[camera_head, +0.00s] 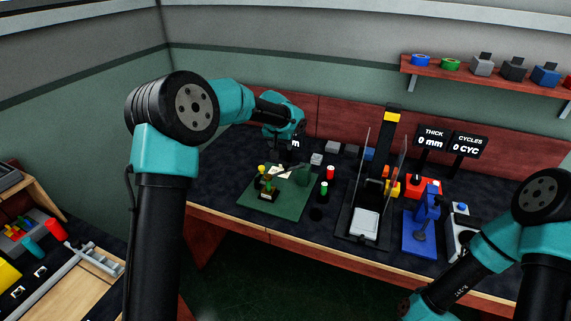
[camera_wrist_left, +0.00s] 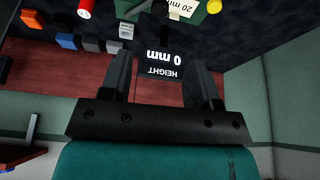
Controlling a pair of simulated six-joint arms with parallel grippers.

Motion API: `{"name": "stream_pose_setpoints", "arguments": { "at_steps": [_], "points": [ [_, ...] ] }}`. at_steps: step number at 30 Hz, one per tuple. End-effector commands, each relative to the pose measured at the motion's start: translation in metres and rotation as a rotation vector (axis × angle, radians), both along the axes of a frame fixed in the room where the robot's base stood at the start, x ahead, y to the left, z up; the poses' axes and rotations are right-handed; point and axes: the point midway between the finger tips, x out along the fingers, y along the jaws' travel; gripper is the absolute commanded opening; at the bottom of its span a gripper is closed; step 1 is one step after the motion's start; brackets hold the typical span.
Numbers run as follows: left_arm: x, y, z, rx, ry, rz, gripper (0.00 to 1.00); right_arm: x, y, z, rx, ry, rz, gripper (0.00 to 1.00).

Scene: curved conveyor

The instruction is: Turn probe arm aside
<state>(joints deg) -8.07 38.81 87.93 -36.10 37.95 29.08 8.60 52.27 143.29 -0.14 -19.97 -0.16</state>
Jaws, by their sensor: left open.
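I cannot make out a probe arm clearly on this fixture. My left gripper (camera_head: 290,150) hangs behind the mat, close to the height display. In the left wrist view my left gripper (camera_wrist_left: 160,70) is open with nothing held, and the height display (camera_wrist_left: 163,62) reading 0 mm shows upside down between its fingers. My right gripper is not visible.
Red and green cylinders (camera_head: 330,173) stand right of the mat. A press-like stand (camera_head: 391,120), a blue fixture (camera_head: 422,236) and the thickness display (camera_head: 433,139) stand farther right. Small grey blocks (camera_head: 333,147) sit at the back.

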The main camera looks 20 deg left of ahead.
Motion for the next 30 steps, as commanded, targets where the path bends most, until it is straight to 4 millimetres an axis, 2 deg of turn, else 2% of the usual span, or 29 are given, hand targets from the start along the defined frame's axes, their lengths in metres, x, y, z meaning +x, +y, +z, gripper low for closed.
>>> {"name": "stream_pose_setpoints", "arguments": {
  "at_steps": [3,21,30],
  "points": [
    [0.008,0.0,-0.02,0.0,0.003,0.0,0.56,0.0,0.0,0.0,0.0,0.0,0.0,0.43],
    [0.046,-0.001,-0.112,0.0,0.002,0.0,0.56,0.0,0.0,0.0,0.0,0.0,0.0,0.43],
    [0.054,-0.001,-0.13,-0.001,-0.001,0.0,0.56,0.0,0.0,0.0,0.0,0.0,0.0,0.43]
  ]
}}
